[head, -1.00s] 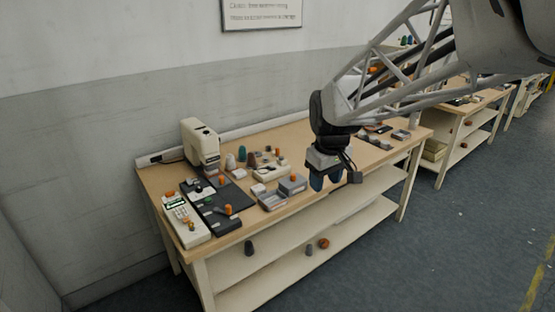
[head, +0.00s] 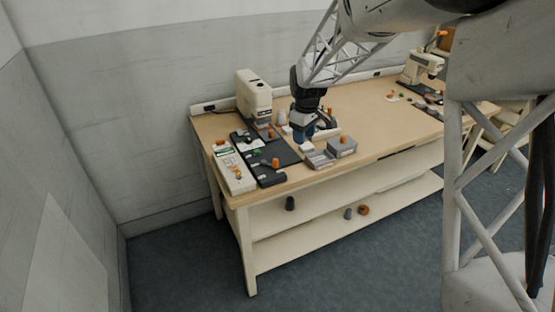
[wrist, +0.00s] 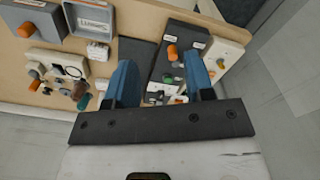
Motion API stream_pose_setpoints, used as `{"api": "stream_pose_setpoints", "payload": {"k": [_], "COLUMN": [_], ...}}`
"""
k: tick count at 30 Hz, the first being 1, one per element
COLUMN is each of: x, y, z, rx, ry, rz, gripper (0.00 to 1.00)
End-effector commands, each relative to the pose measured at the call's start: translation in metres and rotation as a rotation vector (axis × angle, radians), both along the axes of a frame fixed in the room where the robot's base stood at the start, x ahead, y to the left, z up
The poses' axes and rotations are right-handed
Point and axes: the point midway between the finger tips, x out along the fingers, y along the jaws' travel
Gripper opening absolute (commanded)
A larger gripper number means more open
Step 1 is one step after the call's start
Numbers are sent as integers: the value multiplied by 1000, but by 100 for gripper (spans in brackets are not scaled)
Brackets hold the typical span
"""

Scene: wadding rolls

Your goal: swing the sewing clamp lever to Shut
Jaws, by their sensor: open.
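My gripper (head: 303,132) is over the left half of the workbench, behind the grey box and to the right of the dark panel (head: 273,180). In the wrist view its blue fingers (wrist: 160,72) are apart with nothing held between them. The dark panel, with an orange knob (head: 276,162), lies at the bench's left end. In the wrist view this orange knob (wrist: 172,52) shows beyond the fingers, near two small white labels too small to read. I cannot tell for certain which part is the clamp lever, or its position.
A cream sewing machine (head: 254,95) stands at the back left. A pale control box (head: 234,170) lies left of the panel, and a grey box (head: 342,147) sits at the front edge.

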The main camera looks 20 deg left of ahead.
Motion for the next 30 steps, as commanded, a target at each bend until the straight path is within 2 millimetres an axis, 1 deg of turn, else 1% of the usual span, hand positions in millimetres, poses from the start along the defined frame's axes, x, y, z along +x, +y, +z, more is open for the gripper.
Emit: {"api": "stream_pose_setpoints", "payload": {"k": [1, 6, 12, 15, 18, 30], "x": [5, 19, 29, 31, 32, 33], "y": [14, 55, 92, 101, 107, 108], "z": [-11, -41, -69, -77, -81, -82], "rx": [-3, -11, -17, -17, -18, -18], "ry": [6, 19, 28, 31, 32, 32], "rz": [28, 118, 199, 222, 233, 236], "gripper": [49, 49, 49, 49, 49, 49]}}
